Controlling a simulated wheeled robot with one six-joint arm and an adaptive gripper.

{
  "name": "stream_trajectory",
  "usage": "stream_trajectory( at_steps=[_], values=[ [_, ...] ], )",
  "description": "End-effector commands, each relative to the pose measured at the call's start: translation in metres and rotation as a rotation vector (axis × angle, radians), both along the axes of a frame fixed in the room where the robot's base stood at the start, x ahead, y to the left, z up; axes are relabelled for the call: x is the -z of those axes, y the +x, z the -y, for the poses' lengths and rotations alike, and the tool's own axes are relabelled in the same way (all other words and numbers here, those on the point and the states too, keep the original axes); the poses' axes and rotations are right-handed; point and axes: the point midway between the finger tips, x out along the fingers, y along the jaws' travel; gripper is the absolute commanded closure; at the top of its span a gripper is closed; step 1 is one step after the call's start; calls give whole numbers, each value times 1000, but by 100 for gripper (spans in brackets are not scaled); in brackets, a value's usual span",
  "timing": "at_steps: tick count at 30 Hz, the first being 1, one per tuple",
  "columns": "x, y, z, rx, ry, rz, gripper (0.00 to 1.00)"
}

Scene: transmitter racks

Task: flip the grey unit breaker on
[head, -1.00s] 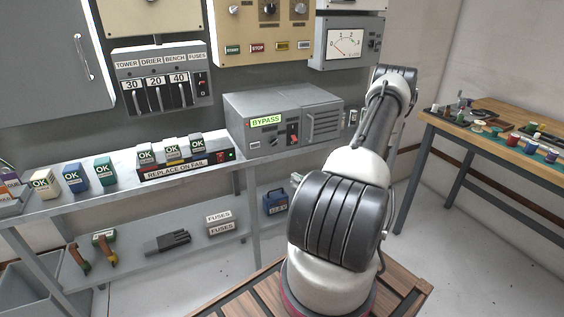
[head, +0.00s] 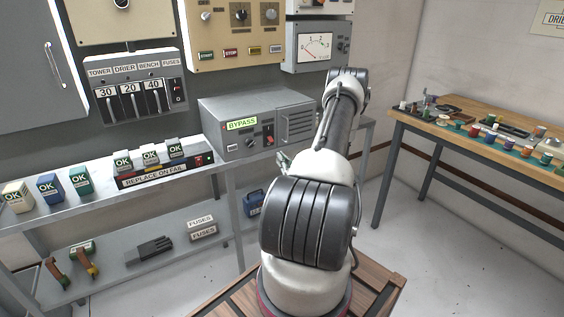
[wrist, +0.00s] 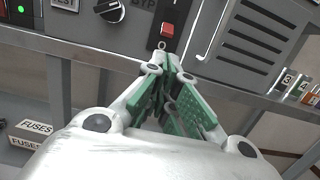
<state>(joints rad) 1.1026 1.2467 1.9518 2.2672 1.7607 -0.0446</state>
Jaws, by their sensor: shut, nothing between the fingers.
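The grey unit (head: 285,104) sits on the shelf with a lit green BYPASS display (head: 242,124). Its red breaker switch (head: 268,141) is on the front, to the right of a dark knob. In the wrist view the red breaker (wrist: 167,30) shows just beyond the fingertips, with a small ring below it. Contact cannot be made out. In the head view only a bit of my gripper (head: 284,161) shows beside my arm.
A fuse panel (head: 136,75) hangs on the wall at left, with its own red switch. A REPLACE ON FAIL strip (head: 155,179) with several OK blocks lies left of the unit. A dark knob (wrist: 108,8) is left of the breaker. A workbench (head: 460,115) stands at right.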

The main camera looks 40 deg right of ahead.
Motion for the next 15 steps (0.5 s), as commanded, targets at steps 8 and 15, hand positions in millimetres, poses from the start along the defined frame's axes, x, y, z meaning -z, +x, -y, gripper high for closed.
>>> stream_trajectory(
  at_steps=[8,15],
  values=[
    [-8,48,10,-3,-2,1,100],
    [-10,66,15,-1,0,0,100]
  ],
)
